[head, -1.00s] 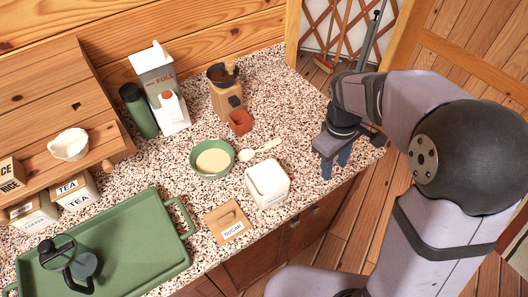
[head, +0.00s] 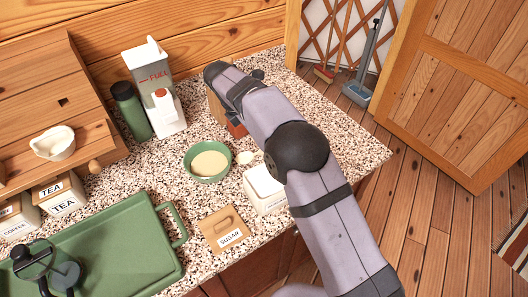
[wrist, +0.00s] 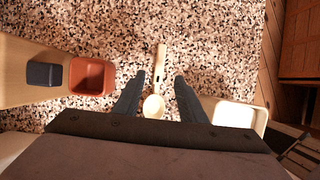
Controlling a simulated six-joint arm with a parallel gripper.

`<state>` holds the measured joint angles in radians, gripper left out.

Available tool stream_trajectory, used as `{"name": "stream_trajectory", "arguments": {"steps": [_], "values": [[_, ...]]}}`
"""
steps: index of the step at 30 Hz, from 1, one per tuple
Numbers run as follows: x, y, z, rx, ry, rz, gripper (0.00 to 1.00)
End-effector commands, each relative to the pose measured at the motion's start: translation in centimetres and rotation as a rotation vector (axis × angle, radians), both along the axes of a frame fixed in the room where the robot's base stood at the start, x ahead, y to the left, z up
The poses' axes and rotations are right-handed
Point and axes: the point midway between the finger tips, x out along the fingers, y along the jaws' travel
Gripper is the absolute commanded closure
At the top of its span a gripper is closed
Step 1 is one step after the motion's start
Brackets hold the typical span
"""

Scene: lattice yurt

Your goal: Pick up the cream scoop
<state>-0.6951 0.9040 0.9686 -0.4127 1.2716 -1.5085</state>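The cream scoop (wrist: 154,106) lies on the speckled counter, its round bowl toward my wrist and its handle pointing away in the wrist view. In the head view only its rounded end (head: 245,157) shows, beside the green bowl; my arm hides the rest. Nothing is held; I cannot tell how high the fingertips are above the counter. My gripper is hidden behind my arm in the head view.
The white canister (head: 262,190) stands close by, near the right finger in the wrist view. The grinder's red cup (wrist: 93,76) is to the left there. A green bowl (head: 186,160), sugar lid (head: 222,228) and green tray (head: 172,262) share the counter.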

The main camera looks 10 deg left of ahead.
Motion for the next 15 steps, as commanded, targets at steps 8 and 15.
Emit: {"name": "stream_trajectory", "arguments": {"steps": [8,15], "values": [[0.5,-0.6,-1.5,0.001,0.001,-0.002,0.62],[0.7,-0.8,-2.1,0.001,0.001,-0.003,0.62]]}}
